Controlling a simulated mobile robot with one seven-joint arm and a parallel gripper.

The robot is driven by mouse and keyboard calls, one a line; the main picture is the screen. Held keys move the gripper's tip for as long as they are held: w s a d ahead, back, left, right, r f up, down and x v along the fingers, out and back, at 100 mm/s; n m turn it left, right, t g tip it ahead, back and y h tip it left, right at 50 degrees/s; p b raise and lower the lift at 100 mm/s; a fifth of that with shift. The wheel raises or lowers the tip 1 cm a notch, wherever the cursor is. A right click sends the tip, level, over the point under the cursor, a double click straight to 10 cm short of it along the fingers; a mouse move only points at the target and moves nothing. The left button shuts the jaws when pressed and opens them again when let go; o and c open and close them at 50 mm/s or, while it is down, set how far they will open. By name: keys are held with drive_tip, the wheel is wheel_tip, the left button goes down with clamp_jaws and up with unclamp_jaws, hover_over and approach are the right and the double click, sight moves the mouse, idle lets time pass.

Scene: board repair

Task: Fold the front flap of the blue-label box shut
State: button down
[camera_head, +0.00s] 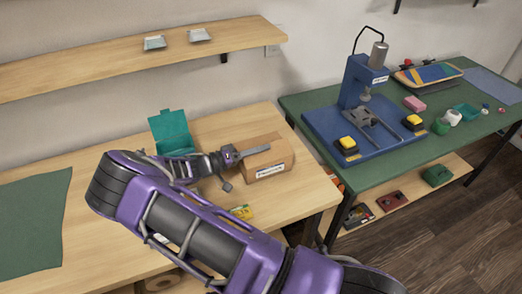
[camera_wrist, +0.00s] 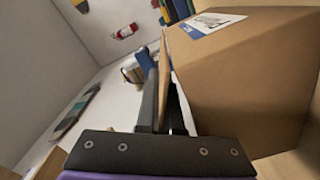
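The brown cardboard box (camera_head: 282,152) stands near the right end of the wooden workbench, with a white label on its side. In the wrist view the box (camera_wrist: 245,75) fills the right side, and a white label with a blue edge (camera_wrist: 212,23) shows at its top. A narrow cardboard panel, seen edge-on, looks like a flap (camera_wrist: 165,65). My gripper (camera_head: 262,150) is beside the box at its left. In the wrist view my gripper fingers (camera_wrist: 162,85) are close together beside the panel. I cannot tell whether they pinch it or only touch it.
An open teal box (camera_head: 172,130) stands left of the cardboard box. A yellow item (camera_head: 242,212) lies in front. The green table (camera_head: 440,100) at right carries a blue press (camera_head: 352,90) and several small items. A dark green mat (camera_head: 32,225) lies at left.

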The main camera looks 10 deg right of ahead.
drive_tip(key=c, duration=1.1)
unclamp_jaws()
drive_tip(key=shift+o, duration=0.2)
